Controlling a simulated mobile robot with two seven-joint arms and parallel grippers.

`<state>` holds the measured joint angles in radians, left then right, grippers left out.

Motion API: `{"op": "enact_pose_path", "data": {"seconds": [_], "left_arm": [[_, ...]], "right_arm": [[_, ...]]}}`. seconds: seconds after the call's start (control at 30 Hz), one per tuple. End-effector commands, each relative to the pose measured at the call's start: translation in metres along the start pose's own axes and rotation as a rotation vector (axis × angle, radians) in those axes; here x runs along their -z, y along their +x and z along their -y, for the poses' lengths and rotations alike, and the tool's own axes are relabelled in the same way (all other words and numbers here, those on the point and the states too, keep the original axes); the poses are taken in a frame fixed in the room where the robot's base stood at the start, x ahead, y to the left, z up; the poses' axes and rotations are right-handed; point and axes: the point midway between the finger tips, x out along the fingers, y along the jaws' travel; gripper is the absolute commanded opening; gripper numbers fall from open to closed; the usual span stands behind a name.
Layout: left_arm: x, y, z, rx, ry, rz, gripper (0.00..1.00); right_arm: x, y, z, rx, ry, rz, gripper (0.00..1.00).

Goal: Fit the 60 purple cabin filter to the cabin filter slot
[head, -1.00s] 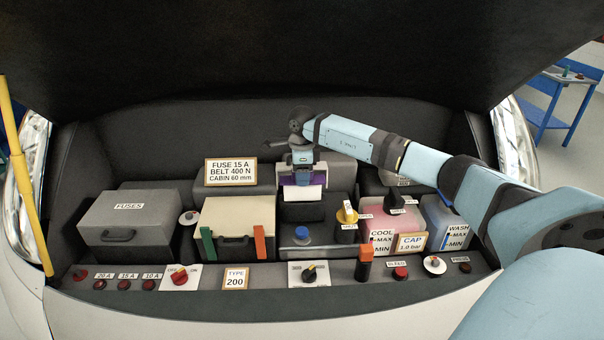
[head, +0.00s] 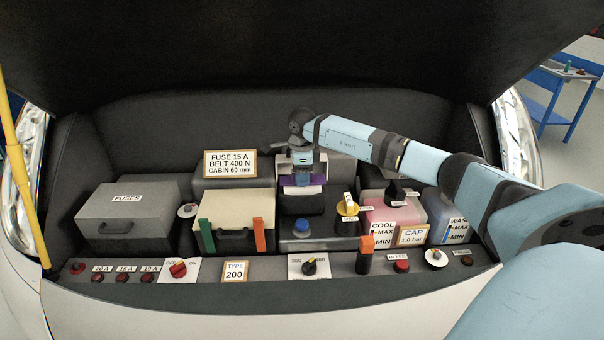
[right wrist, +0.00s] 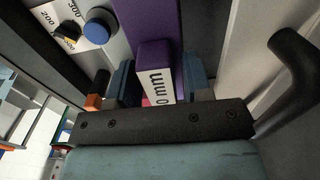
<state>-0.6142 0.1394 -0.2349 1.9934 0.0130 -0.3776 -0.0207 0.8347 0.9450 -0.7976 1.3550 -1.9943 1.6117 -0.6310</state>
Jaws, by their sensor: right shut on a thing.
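My right gripper (head: 302,172) is shut on the purple cabin filter (head: 303,180) at the middle back of the bay. The filter also shows in the right wrist view (right wrist: 150,25), with a white label ending in "0 mm" on its tab between the two fingers. In the head view the filter is just above a dark housing (head: 302,203) with a pale top edge. The slot opening is hidden behind the filter and gripper, so I cannot tell whether the filter is inside it. My left gripper is not in view.
A sign (head: 230,164) reads "CABIN 60 mm". The grey fuse box (head: 125,213) and cream-lidded box (head: 235,208) stand left. The raised hood is overhead.

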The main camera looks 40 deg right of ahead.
Motion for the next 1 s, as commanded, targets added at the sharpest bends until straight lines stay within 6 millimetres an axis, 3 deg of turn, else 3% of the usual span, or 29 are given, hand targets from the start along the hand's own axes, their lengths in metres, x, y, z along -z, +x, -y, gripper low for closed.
{"op": "enact_pose_path", "data": {"seconds": [1.0], "left_arm": [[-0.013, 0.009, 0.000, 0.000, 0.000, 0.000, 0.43]], "right_arm": [[0.000, 0.027, 0.000, -0.001, 0.000, 0.000, 0.00]]}}
